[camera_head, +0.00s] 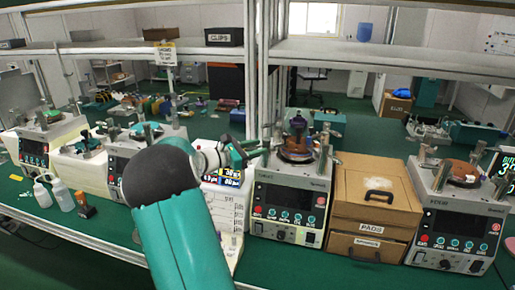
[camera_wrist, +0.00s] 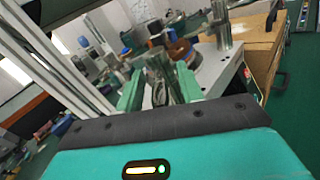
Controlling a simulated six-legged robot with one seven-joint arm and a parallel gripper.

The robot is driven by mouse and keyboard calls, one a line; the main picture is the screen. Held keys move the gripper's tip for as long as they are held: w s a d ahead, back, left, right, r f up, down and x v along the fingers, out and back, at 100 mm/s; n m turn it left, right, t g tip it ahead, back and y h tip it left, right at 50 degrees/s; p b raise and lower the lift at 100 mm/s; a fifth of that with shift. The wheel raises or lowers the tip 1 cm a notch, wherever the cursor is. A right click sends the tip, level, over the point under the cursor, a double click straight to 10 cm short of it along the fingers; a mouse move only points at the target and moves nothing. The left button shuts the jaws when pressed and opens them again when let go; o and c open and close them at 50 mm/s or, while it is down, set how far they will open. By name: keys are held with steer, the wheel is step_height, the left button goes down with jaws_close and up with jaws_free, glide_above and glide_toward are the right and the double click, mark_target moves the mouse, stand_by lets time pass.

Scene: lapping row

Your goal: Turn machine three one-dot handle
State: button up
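Several white lapping machines stand in a row on the green bench. The one nearest my gripper (camera_head: 243,150) is a white box (camera_head: 291,205) with a dark front panel, a brown round plate (camera_head: 296,156) and upright metal posts with cross handles. It appears to be the third from the left. My gripper is at this machine's left rear post (camera_head: 278,133). In the wrist view, the green fingers (camera_wrist: 160,80) are apart, with a metal post (camera_wrist: 156,68) showing between them. I cannot tell whether they touch it. No dot markings are readable.
A brown drawer box (camera_head: 376,200) stands right of this machine, then another lapping machine (camera_head: 462,215). A white instrument with a lit display (camera_head: 229,178) is on the left. A metal upright (camera_head: 264,75) and shelf rise behind. White bottles (camera_head: 62,195) stand at front left.

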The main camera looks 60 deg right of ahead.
steer(key=shift+s+d, duration=0.2)
steer(key=shift+d, duration=0.1)
jaws_close()
